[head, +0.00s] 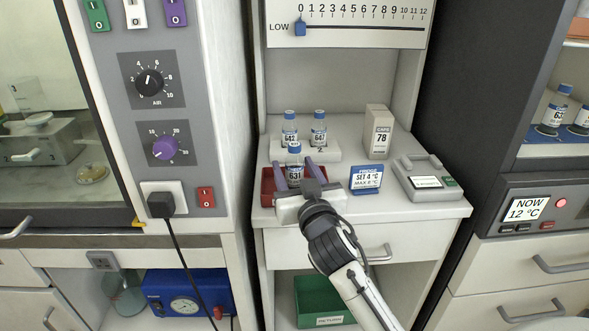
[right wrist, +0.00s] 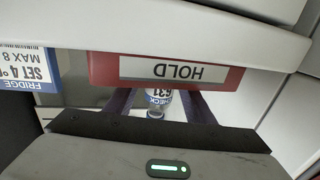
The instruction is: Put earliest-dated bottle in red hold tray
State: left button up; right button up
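The bottle labelled 631 (head: 294,159), with a blue cap, is upright at the red hold tray (head: 267,187) and appears to stand in it; its base is hidden. My right gripper (head: 293,163) has one finger on each side of this bottle. In the right wrist view the bottle (right wrist: 158,101) shows between the spread fingers, with gaps at both sides, below the tray's HOLD label (right wrist: 165,71). Bottles 642 (head: 289,130) and 647 (head: 319,130) stand on a white rack (head: 330,154) behind. My left gripper is not in view.
A blue fridge sign (head: 366,178), a caps box (head: 380,132) and a grey device (head: 427,180) stand right of the tray. More bottles (head: 555,112) stand in the cabinet at the right. A grey control panel (head: 155,110) rises at the left.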

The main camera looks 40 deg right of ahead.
aim_at(297, 174)
jog(key=shift+r, duration=0.2)
jog(key=v, duration=0.6)
jog(key=shift+s+f, duration=0.1)
jog(key=shift+s+a, duration=0.25)
jog(key=shift+s, duration=0.4)
